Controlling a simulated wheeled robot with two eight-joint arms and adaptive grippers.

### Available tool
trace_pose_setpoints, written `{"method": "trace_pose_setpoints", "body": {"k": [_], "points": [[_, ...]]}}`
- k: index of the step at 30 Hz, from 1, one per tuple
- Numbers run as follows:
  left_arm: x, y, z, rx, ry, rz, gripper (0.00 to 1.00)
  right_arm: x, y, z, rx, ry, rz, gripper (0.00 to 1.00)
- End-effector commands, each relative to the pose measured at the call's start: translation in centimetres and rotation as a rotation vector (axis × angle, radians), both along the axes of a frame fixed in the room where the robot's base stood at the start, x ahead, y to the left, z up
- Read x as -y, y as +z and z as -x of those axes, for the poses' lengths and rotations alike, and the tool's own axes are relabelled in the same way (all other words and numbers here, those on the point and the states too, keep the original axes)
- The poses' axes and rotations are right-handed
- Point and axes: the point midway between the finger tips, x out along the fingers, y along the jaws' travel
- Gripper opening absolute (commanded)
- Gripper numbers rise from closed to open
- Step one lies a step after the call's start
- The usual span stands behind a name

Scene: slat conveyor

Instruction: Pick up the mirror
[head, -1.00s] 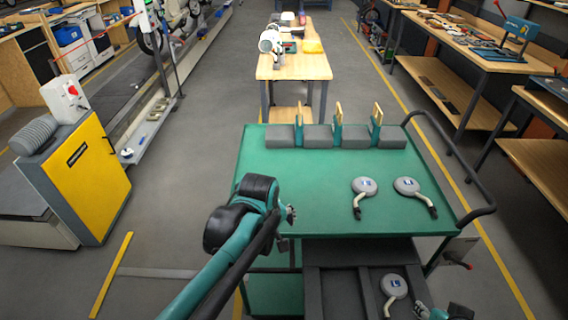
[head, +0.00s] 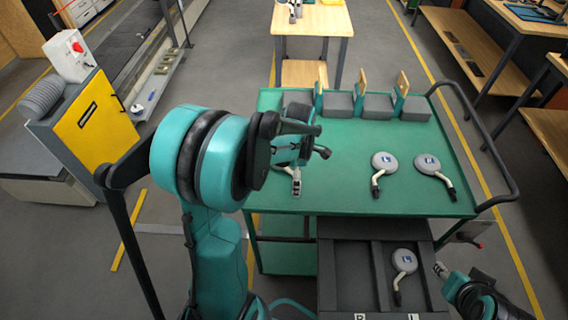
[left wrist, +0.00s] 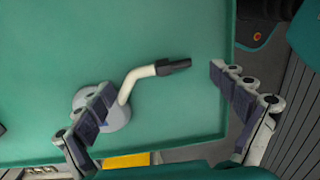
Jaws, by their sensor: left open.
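A round grey mirror with a bent white stem and black end lies on the green cart top; the left wrist view shows its disc (left wrist: 116,115), partly covered by a finger. In the head view its stem (head: 296,181) seems to show below my left gripper (head: 307,160), its disc hidden. My left gripper is open above this mirror, fingers spread (left wrist: 165,105), with nothing held. Two more mirrors, (head: 384,162) and (head: 426,164), lie to the right. Another mirror (head: 404,260) lies in the dark tray. My right gripper (head: 441,270) is beside the tray; its jaws are unclear.
The green cart top (head: 345,195) has grey blocks (head: 376,105) with upright wooden-topped pieces along its back. The dark compartment tray (head: 340,275) sits at the front. A black handle (head: 505,170) bounds the right side. The middle of the cart top is clear.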

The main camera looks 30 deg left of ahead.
Motion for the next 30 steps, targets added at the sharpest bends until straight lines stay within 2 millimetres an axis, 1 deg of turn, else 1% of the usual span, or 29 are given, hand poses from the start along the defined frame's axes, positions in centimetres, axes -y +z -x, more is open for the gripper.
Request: {"method": "trace_pose_setpoints", "body": {"k": [1, 3, 5, 10, 11, 12, 14, 15, 16, 17, 28, 29, 30], "points": [[0.0, -1.2, 0.0, 0.0, 0.0, 0.0, 0.95, 0.0, -0.6, 0.0, 0.0, 0.0, 0.0, 0.4], [0.0, -2.0, 0.0, 0.0, 0.0, 0.0, 0.95, 0.0, -0.9, 0.0, 0.0, 0.0, 0.0, 0.4], [0.0, -2.3, 0.0, 0.0, -0.001, 0.0, 0.95, 0.0, -0.9, 0.0, 0.0, 0.0, 0.0, 0.4], [0.0, -2.1, 0.1, 0.0, -0.001, 0.0, 0.95, 0.0, -0.8, 0.0, 0.0, 0.0, 0.0, 0.4], [0.1, -2.1, 0.1, 0.0, -0.001, 0.0, 0.93, 0.0, -0.8, 0.0, 0.0, 0.0, 0.0, 0.4], [0.1, -2.1, 0.1, 0.001, -0.001, 0.0, 0.82, 0.0, -0.8, 0.0, 0.0, 0.0, 0.0, 0.4], [0.0, -2.1, 0.1, 0.0, -0.001, 0.0, 0.66, 0.0, -0.8, 0.0, 0.0, 0.0, 0.0, 0.4], [0.0, -2.1, 0.1, 0.0, -0.001, 0.0, 0.56, 0.0, -0.8, 0.0, 0.0, 0.0, 0.0, 0.4], [0.0, -2.1, 0.1, 0.0, -0.001, 0.0, 0.48, 0.0, -0.8, 0.0, 0.0, 0.0, 0.0, 0.4], [0.0, -2.1, 0.1, 0.0, -0.001, 0.0, 0.44, 0.0, -0.8, 0.0, 0.0, 0.0, 0.0, 0.4], [0.0, -2.1, 0.1, 0.0, 0.0, -0.001, 0.42, 0.0, -0.8, 0.0, 0.0, 0.0, 0.0, 0.4], [0.0, -2.0, 0.1, 0.0, 0.0, -0.001, 0.32, 0.0, -0.7, 0.0, 0.0, 0.0, 0.0, 0.4], [0.0, -1.9, 0.1, 0.0, 0.0, -0.001, 0.32, 0.0, -0.7, 0.0, 0.0, 0.0, 0.0, 0.4]]}}
